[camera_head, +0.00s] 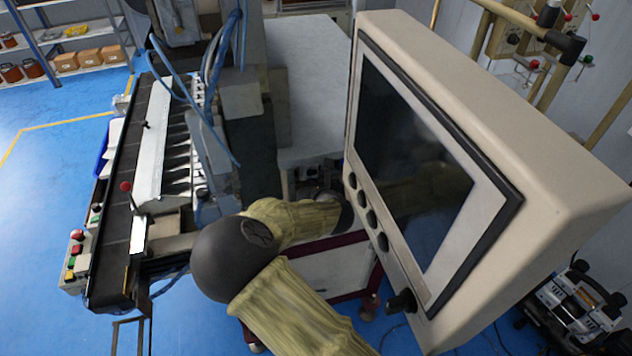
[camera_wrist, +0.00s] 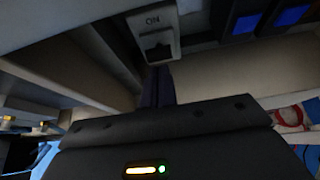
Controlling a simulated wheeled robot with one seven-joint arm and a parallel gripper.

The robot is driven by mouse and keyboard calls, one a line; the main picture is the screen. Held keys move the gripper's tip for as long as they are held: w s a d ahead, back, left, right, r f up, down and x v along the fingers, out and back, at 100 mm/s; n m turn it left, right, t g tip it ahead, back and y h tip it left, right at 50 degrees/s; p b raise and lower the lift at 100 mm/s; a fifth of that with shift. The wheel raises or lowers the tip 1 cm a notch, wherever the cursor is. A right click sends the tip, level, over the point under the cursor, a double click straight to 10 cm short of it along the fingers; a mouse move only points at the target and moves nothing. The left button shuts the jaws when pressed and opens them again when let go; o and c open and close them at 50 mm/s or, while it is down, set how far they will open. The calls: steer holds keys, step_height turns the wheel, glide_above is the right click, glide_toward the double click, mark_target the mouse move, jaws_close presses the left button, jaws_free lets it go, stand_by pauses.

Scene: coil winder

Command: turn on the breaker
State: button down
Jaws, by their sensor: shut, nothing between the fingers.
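In the wrist view, the breaker (camera_wrist: 156,32) is a light grey block with "ON" printed on its face and a dark recess below the lettering. It is at the top centre. My gripper (camera_wrist: 158,72) has its two dark fingers together, with nothing between them. The fingertips are just below the dark recess in the picture; I cannot tell whether they touch it. The lever's position is hard to make out in the shadow. In the head view, my gripper and the breaker are not visible; my arm runs to the large screen cabinet and its end is hidden there.
Two blue square buttons (camera_wrist: 268,18) sit right of the breaker in the wrist view. In the head view, the beige screen cabinet (camera_head: 500,110) is close on the right. The coil winder (camera_head: 150,140) stands left. Blue floor (camera_head: 40,200) is open at far left.

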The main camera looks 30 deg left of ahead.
steer(key=shift+w+r+p, duration=0.15)
steer(key=shift+r+p, duration=0.3)
steer(key=shift+r, duration=0.7)
steer(key=f+p+v, duration=0.1)
steer(key=v, duration=0.6)
steer(key=shift+d, duration=0.15)
steer(key=shift+d, duration=0.1)
steer(key=shift+s, duration=0.2)
